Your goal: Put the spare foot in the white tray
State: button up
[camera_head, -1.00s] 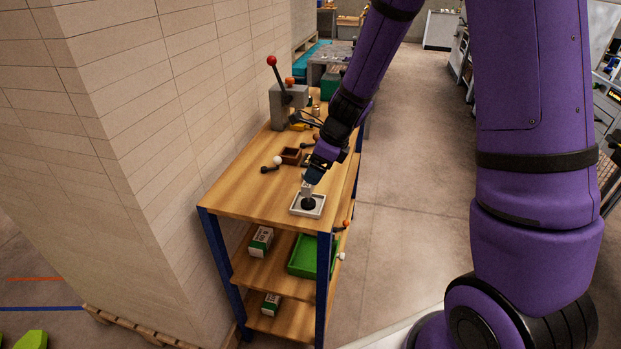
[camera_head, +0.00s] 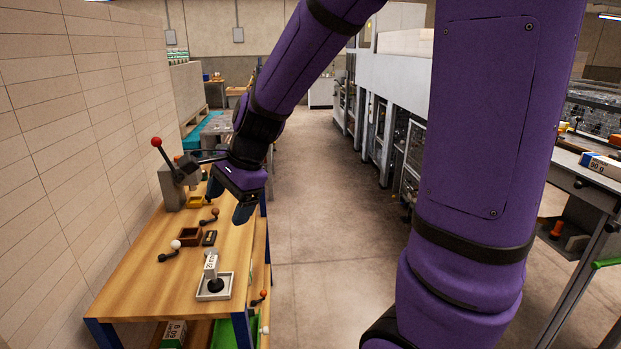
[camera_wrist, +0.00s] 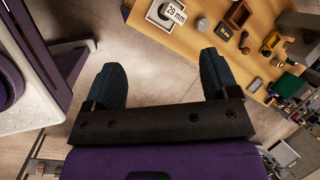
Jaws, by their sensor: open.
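The spare foot (camera_head: 215,286), a round black base with a pale upright part labelled in mm (camera_head: 210,264), stands in the white tray (camera_head: 203,297) at the near end of the wooden bench top. My gripper (camera_head: 243,212) is open and empty, above and beyond the tray, near the bench's right edge. In the wrist view its two dark blue fingers (camera_wrist: 160,82) are wide apart with only floor between them. The foot's label (camera_wrist: 176,12) shows at the top edge of that view, where the tray is partly cut off.
On the bench are a white-knobbed lever (camera_head: 170,251), a brown box (camera_head: 190,237), an orange-knobbed lever (camera_head: 210,217) and a grey press (camera_head: 172,186) with a red-knobbed handle. A tiled wall (camera_head: 70,130) borders the left. The aisle floor (camera_head: 330,230) on the right is clear.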

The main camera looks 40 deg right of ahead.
jog(key=s+d+r+n+t+h, duration=0.1)
jog(key=s+d+r+n, duration=0.1)
jog(key=s+r+n, duration=0.3)
jog(key=s+d+r+n+t+h, duration=0.1)
jog(key=s+r+n, duration=0.4)
jog(key=s+n, duration=0.6)
jog(key=s+d+h, duration=0.1)
jog(key=s, duration=0.2)
jog(key=shift+s+r+h, duration=0.3)
jog(key=shift+s, duration=0.1)
